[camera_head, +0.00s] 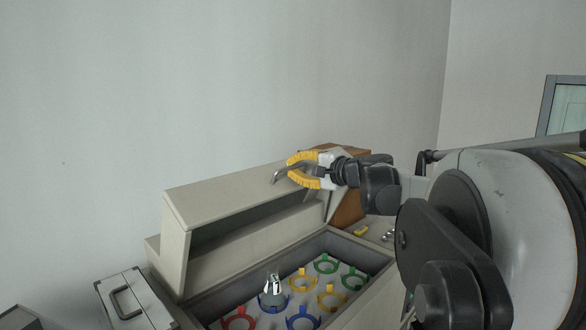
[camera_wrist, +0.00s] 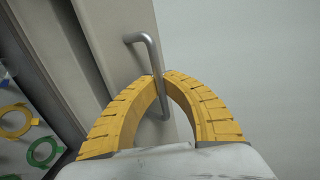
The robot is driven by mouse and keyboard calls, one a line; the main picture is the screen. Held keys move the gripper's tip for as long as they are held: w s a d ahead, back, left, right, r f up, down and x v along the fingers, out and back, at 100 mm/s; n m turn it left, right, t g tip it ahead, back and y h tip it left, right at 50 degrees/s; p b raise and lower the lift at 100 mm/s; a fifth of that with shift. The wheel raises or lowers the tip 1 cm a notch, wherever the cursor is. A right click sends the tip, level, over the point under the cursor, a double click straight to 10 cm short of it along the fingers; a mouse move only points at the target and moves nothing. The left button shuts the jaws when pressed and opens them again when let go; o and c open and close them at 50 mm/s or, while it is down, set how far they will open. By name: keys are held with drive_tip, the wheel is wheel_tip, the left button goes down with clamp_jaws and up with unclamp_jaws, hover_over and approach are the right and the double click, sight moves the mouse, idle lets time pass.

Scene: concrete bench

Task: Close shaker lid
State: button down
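The shaker is a beige, box-shaped machine. Its lid (camera_head: 230,199) stands raised behind the open well, and the lid also shows in the wrist view (camera_wrist: 110,45). A bent grey metal handle (camera_head: 278,174) sticks out from the lid's top right end; the handle also shows in the wrist view (camera_wrist: 142,39). My gripper (camera_head: 288,168) has two curved yellow fingers. In the wrist view their tips (camera_wrist: 160,75) come together on both sides of the handle bar, which passes between them. The gripper looks shut on the handle.
The open well (camera_head: 338,239) holds red, blue, yellow and green ring holders, with a flask (camera_head: 272,292) in a blue one. A grey case (camera_head: 133,301) stands at left. A brown box (camera_head: 348,207) is behind the lid's right end. Small items lie at right.

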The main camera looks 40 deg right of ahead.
drive_tip(key=s+d+f+t+y+b, duration=0.1)
drive_tip(key=s+d+f+t+b, duration=0.2)
drive_tip(key=s+f+t+b, duration=1.35)
drive_tip(key=s+f+g+b, duration=0.2)
drive_tip(key=f+b, duration=0.3)
drive_tip(key=s+f+g+b, duration=0.3)
drive_tip(key=f+b, duration=0.2)
drive_tip(key=b, duration=0.1)
drive_tip(key=s+f+g+b, duration=0.3)
drive_tip(key=f+b, duration=0.2)
drive_tip(key=b, duration=0.1)
drive_tip(key=shift+d, duration=0.15)
drive_tip(key=shift+f, duration=0.1)
drive_tip(key=c, duration=1.9)
unclamp_jaws()
drive_tip(key=shift+s, duration=0.1)
drive_tip(key=shift+o, duration=0.5)
